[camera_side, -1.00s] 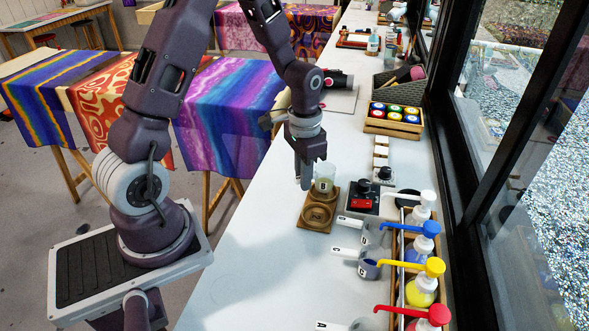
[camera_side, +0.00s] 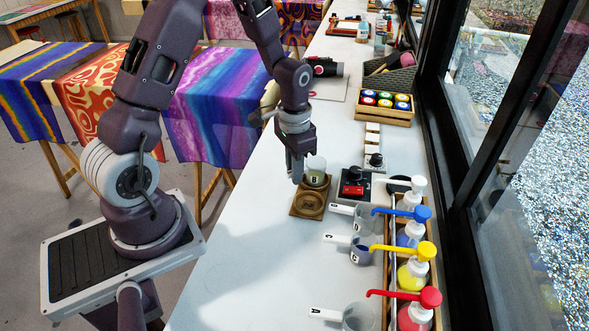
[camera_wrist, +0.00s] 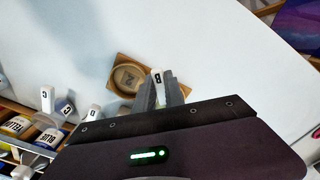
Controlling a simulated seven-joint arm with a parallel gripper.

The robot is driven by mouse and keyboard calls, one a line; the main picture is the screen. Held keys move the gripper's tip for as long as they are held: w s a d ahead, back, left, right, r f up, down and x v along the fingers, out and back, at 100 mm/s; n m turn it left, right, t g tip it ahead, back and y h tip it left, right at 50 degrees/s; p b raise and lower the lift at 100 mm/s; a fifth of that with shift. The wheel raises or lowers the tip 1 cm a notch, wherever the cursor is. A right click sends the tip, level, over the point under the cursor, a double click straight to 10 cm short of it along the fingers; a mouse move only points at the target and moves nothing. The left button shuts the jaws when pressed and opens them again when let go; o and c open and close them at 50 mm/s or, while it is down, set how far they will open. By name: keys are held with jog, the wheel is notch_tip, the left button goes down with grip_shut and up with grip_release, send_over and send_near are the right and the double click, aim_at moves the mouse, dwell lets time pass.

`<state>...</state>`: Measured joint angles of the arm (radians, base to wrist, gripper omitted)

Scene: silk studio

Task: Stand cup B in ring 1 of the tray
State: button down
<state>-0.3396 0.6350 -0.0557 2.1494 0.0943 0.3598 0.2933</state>
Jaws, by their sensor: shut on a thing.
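Cup B (camera_side: 316,172) is a small clear cup with a black B on it. In the side view it is upright at the far end of the brown tray (camera_side: 294,213), over the far ring. I cannot tell whether its base is seated or just above. The near ring (camera_side: 311,204) is empty. My gripper (camera_side: 297,172) points down, shut on the cup's white handle, which shows its B label in the wrist view (camera_wrist: 157,77). There, the tray (camera_wrist: 113,62) shows one empty ring with a mark that looks like a 2; the gripper hides the cup's body.
Cups with handles marked D (camera_side: 339,210), C (camera_side: 332,238) and A (camera_side: 318,313) stand to the right and nearer. Pump bottles, including a yellow one (camera_side: 411,275), line the window side. A red-and-black device (camera_side: 353,184) sits right of the tray. The counter left of the tray is clear.

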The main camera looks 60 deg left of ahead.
jog(key=shift+f, duration=0.25)
jog(key=c, duration=1.3)
grip_release()
jog(key=shift+c, duration=0.2)
notch_tip(320, 180, up, 7)
jog(key=shift+r, duration=0.1)
jog(key=s+d+r+t, duration=0.1)
jog(key=s+d+r, duration=0.1)
jog(key=r, duration=0.3)
jog(key=s+d+r+t, duration=0.1)
jog(key=s+d+r, duration=0.15)
jog(key=r, duration=0.35)
jog(key=s+d+r+t, duration=0.1)
jog(key=s+d+r, duration=0.1)
jog(key=s, duration=0.4)
jog(key=s+d+r+n+t, duration=0.1)
jog(key=s+d+r+t, duration=0.1)
jog(key=s, duration=0.5)
notch_tip(320, 180, up, 2)
jog(key=shift+s+d+r+t, duration=0.1)
jog(key=shift+s+d+t, duration=0.2)
jog(key=shift+d, duration=0.4)
